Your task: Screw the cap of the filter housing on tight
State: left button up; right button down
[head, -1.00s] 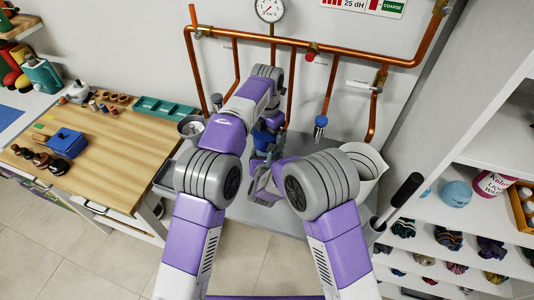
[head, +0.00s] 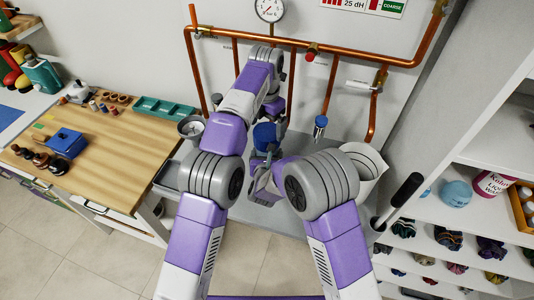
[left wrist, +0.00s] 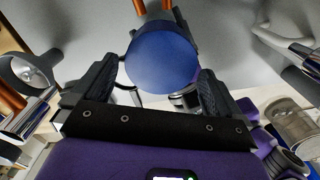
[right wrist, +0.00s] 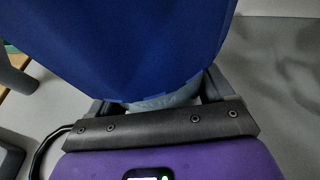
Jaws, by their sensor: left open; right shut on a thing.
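The filter housing's blue cap (head: 264,132) shows above the bench in the middle of the head view, partly hidden by my arms. In the left wrist view the round blue cap (left wrist: 160,58) lies between the spread fingers of my left gripper (left wrist: 152,84), with gaps at its sides. My left gripper (head: 271,108) is open above the cap. My right gripper (right wrist: 160,104) is shut on the pale filter housing (right wrist: 165,101), just below the large blue cap (right wrist: 125,45). Whether the cap sits fully down cannot be told.
Copper pipes (head: 350,58) run along the wall behind. A small blue-tipped fitting (head: 320,124) hangs at the right. A white bucket (head: 370,165) stands right of my arms.

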aim_at(267, 131)
pick_arm(q)
jog(key=shift+w+a+r, duration=0.1)
jog(key=shift+a+r, duration=0.1)
jog(key=shift+r, duration=0.3)
jog(key=shift+a+r, duration=0.15)
jog(key=shift+r, duration=0.35)
jog(key=shift+d+r, duration=0.4)
jog(key=shift+r, duration=0.15)
jog(key=shift+f, duration=0.15)
jog(key=shift+f, duration=3.8)
jog(key=shift+c, duration=0.5)
jog(key=c, duration=0.7)
jog(key=o, duration=0.8)
